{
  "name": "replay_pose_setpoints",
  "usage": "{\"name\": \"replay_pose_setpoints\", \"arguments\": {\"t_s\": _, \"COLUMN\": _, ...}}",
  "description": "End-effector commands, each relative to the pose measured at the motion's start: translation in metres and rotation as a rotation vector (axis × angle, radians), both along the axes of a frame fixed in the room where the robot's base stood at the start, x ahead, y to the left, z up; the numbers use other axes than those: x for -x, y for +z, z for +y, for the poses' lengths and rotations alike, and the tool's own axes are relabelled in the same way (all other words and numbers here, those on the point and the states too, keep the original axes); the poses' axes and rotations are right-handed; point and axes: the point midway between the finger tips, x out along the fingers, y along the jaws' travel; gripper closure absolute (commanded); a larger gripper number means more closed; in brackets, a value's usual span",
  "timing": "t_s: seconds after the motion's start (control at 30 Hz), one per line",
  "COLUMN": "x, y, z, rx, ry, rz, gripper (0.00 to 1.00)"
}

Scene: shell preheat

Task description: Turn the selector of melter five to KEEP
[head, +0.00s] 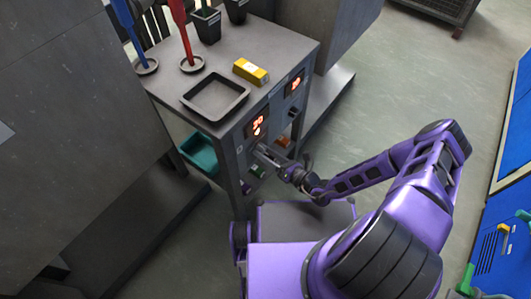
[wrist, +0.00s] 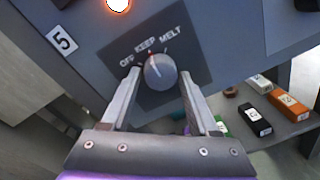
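The selector knob (wrist: 160,72) of melter five is a round grey knob on a dark plate, labelled OFF, KEEP and MELT from left to right. A small red mark at its upper left edge lies just below the word KEEP. A white tag with a 5 (wrist: 62,41) is to its left. My gripper (wrist: 159,76) is open, with one finger on each side of the knob and a narrow gap visible at each side.
On the top are an empty black tray (head: 215,94), a yellow box (head: 250,71) and a red post (head: 183,30). Orange (wrist: 288,104) and black (wrist: 256,121) blocks lie on a shelf below.

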Motion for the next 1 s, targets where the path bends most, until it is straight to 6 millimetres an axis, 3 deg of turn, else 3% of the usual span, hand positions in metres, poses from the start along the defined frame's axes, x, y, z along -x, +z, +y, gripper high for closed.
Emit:
{"name": "replay_pose_setpoints", "arguments": {"t_s": 0.1, "x": 0.0, "y": 0.0, "z": 0.0, "rx": 0.001, "ry": 0.0, "rz": -0.001, "gripper": 0.2}}
{"name": "replay_pose_setpoints", "arguments": {"t_s": 0.37, "x": 0.0, "y": 0.0, "z": 0.0, "rx": 0.0, "ry": -0.001, "rz": -0.001, "gripper": 0.2}}
{"name": "replay_pose_setpoints", "arguments": {"t_s": 0.53, "x": 0.008, "y": 0.002, "z": -0.01, "rx": 0.0, "ry": -0.001, "rz": -0.001, "gripper": 0.2}}
{"name": "replay_pose_setpoints", "arguments": {"t_s": 1.0, "x": 0.079, "y": 0.007, "z": -0.093, "rx": 0.001, "ry": -0.003, "rz": 0.0, "gripper": 0.2}}
